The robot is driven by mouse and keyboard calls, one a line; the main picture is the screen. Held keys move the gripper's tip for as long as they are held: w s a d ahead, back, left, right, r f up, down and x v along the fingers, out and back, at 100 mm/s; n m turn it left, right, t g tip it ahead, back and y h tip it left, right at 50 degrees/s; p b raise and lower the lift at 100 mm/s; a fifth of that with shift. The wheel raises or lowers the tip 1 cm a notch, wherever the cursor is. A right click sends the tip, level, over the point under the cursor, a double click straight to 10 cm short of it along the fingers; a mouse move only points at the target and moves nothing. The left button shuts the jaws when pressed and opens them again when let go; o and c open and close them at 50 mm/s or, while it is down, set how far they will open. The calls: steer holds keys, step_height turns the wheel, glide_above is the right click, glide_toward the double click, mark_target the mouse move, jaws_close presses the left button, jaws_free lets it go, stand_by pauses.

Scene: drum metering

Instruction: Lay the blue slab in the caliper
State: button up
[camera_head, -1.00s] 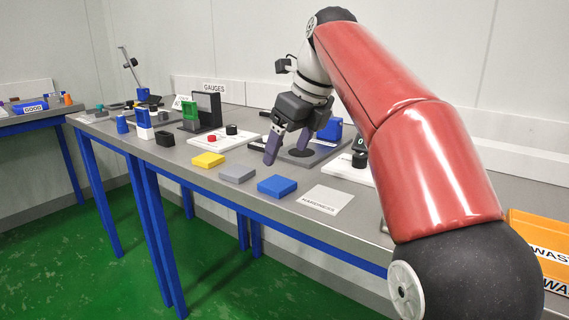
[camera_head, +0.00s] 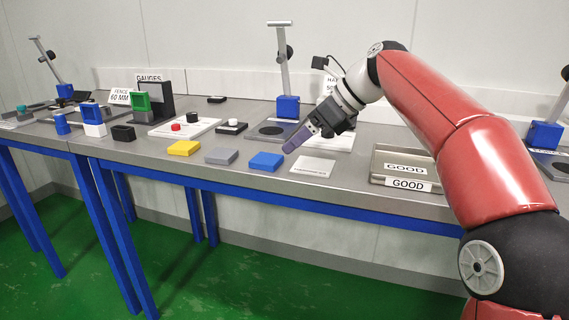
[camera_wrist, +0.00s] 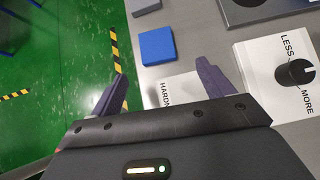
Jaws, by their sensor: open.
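The blue slab (camera_head: 266,161) lies flat near the front edge of the grey bench, between a grey slab and the white HARDNESS plate. It also shows in the wrist view (camera_wrist: 157,46), ahead of the fingers. My gripper (camera_head: 291,149) is open and empty, above the bench just right of the slab and apart from it. In the wrist view its two purple fingers (camera_wrist: 163,72) are spread wide. I cannot tell for sure which bench device is the caliper; a blue-and-white upright device (camera_head: 93,117) and a green-and-black one (camera_head: 145,101) stand to the left.
A grey slab (camera_head: 221,156) and a yellow slab (camera_head: 184,148) lie left of the blue one. The HARDNESS plate (camera_head: 312,167) lies to its right. A stand with a blue base (camera_head: 288,107) rises behind. A GOOD tray (camera_head: 383,180) is at right.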

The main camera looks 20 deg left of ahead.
mark_target(270, 159)
steer(key=b+x, duration=0.1)
steer(key=x, duration=0.6)
steer(key=shift+s+a+f, duration=0.15)
steer(key=shift+a, duration=0.2)
steer(key=c, duration=1.2)
steer(key=shift+o, duration=0.2)
